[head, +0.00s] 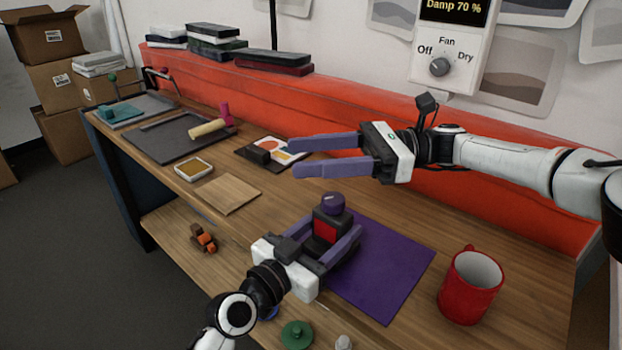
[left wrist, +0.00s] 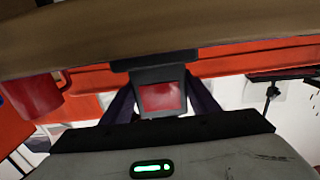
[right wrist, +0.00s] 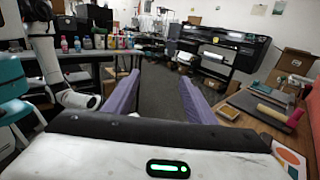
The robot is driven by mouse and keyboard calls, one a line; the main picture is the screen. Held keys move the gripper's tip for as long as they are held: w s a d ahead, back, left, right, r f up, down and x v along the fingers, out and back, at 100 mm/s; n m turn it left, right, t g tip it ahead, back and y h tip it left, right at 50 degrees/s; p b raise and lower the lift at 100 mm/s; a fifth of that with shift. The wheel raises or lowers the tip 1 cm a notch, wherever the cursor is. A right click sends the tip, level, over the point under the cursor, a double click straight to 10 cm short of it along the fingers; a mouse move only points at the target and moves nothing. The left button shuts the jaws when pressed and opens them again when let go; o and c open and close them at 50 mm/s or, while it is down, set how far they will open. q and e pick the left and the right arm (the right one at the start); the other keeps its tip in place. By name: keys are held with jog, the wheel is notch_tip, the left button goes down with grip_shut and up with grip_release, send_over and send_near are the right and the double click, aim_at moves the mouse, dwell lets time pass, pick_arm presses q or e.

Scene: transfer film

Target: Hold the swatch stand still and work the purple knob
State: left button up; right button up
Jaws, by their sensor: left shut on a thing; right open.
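The swatch stand (head: 324,231) is a small dark block with a red swatch on its face, standing upright at the purple mat's left edge. The purple knob (head: 332,203) sits on its top. My left gripper (head: 336,229) is shut on the stand, one finger on each side. The left wrist view shows the stand (left wrist: 158,76) between the fingers; the knob is hidden there. My right gripper (head: 293,158) is open and empty, above the bench behind the knob and apart from it. In the right wrist view nothing is between its fingers.
A purple mat (head: 390,262) lies under and right of the stand. A red mug (head: 468,291) stands at the right. A wooden board (head: 229,194), a small tray (head: 194,170) and a colour-dot card (head: 278,148) lie left. A fan dial (head: 440,67) hangs on the wall.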

jog(key=shift+r, duration=0.6)
jog(key=shift+r, duration=0.1)
